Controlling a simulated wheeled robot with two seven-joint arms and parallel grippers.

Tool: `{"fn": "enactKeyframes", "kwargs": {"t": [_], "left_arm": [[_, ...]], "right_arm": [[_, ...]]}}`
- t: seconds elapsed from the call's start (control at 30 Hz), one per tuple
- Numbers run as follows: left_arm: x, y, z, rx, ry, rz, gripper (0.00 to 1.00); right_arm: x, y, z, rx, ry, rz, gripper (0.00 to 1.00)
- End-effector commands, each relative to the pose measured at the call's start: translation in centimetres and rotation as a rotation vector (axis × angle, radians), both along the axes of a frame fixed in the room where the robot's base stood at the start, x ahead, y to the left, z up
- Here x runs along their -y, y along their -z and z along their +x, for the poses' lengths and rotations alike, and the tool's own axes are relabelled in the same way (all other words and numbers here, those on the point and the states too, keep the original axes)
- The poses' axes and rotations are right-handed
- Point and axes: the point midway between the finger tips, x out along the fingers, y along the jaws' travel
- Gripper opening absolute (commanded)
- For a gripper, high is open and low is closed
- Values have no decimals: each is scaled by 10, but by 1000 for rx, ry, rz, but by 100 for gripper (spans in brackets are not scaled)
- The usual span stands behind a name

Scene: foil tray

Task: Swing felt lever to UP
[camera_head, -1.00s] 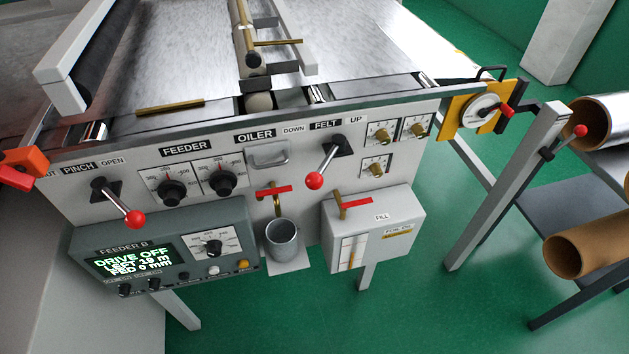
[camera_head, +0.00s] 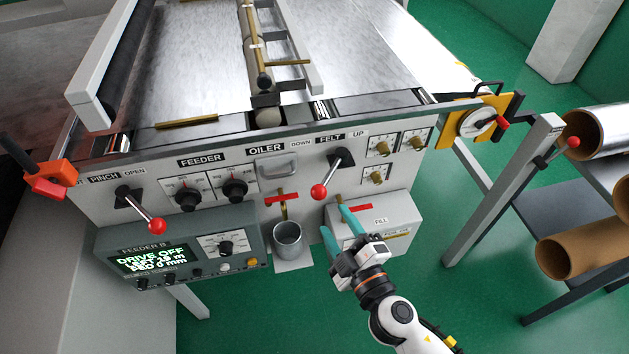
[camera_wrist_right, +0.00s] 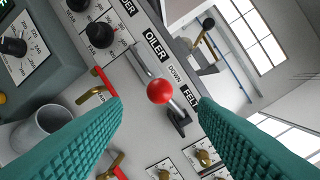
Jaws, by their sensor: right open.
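The felt lever (camera_head: 332,175) has a black pivot, a metal rod and a red ball knob. It sits on the front panel below the DOWN, FELT and UP labels, with its knob low and to the left, on the DOWN side. My right gripper (camera_head: 333,218) is open and empty, just below the knob in the head view. In the right wrist view the red knob (camera_wrist_right: 160,91) shows in the gap between the teal fingers (camera_wrist_right: 160,115), apart from both and farther off. My left gripper is not in view.
A red-handled valve (camera_head: 281,198) and a metal cup (camera_head: 288,238) are left of my right gripper. The FILL box (camera_head: 395,215) lies behind it. The pinch lever (camera_head: 140,210) is further left.

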Motion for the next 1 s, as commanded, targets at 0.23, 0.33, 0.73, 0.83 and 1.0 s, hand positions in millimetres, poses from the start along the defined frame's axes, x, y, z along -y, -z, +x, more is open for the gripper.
{"fn": "enactKeyframes", "kwargs": {"t": [0.23,0.33,0.73,0.83,1.0], "left_arm": [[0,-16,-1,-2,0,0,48],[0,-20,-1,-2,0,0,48],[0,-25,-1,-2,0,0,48],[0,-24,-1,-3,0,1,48],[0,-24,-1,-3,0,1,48]], "right_arm": [[-20,-3,42,1,2,0,54],[-29,-2,61,0,2,0,54],[-49,0,100,-2,1,0,54],[-49,1,101,-3,1,-1,54],[-49,1,101,-4,1,0,54]]}}
